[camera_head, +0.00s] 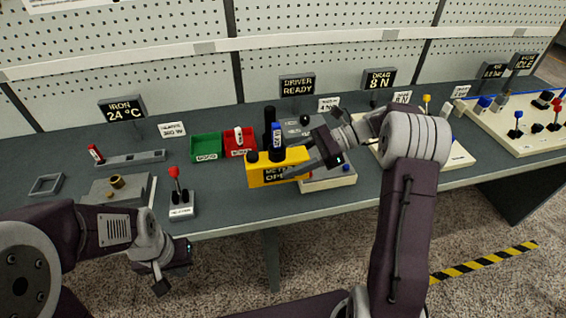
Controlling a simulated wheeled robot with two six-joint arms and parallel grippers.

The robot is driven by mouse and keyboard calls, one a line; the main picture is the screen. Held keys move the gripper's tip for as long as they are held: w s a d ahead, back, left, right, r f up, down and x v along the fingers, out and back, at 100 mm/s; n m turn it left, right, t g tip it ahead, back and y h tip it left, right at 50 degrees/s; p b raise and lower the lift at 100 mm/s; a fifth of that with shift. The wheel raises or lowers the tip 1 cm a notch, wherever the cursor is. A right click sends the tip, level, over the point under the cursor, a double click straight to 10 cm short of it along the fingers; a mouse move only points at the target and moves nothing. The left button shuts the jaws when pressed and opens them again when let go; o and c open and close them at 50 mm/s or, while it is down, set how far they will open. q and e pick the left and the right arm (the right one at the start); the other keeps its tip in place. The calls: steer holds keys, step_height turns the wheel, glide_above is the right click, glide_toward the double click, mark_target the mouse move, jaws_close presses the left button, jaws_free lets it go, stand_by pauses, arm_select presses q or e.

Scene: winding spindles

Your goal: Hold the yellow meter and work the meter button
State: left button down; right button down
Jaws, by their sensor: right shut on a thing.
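The yellow meter (259,174) is at the middle of the bench's front, with a dark display whose text is partly hidden. Black and blue upright parts show at its top; I cannot tell which are its own and which stand behind it. A dark round knob on its top left may be the button. My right gripper (300,163) is shut on the meter at its right side and covers part of its face. My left gripper (172,280) is in front of the bench edge, left of and below the meter, apart from it. Its finger gap is unclear.
A green bin (206,146) and a red bin (238,140) stand behind the meter to the left. A red-knobbed joystick box (182,207) is near the front edge above my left gripper. Consoles with levers fill the right. A display sign (297,86) reads "DRIVER READY".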

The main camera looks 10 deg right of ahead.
steer(key=w+a+f, duration=0.1)
steer(key=a+f, duration=0.1)
steer(key=w+a+f, duration=0.3)
steer(key=a+f, duration=0.1)
steer(key=shift+w+a+f, duration=0.2)
steer(key=shift+w+f, duration=0.05)
steer(key=shift+f, duration=0.05)
steer(key=shift+w+a+f+b, duration=0.2)
steer(key=shift+w+a+f, duration=0.4)
steer(key=shift+a+f, duration=0.2)
steer(key=shift+w+a+f+b, duration=0.2)
steer(key=shift+w+a+f, duration=0.35)
steer(key=shift+a+f, duration=0.25)
steer(key=shift+s+f, duration=0.1)
steer(key=shift+f, duration=0.6)
stand_by(2.2)
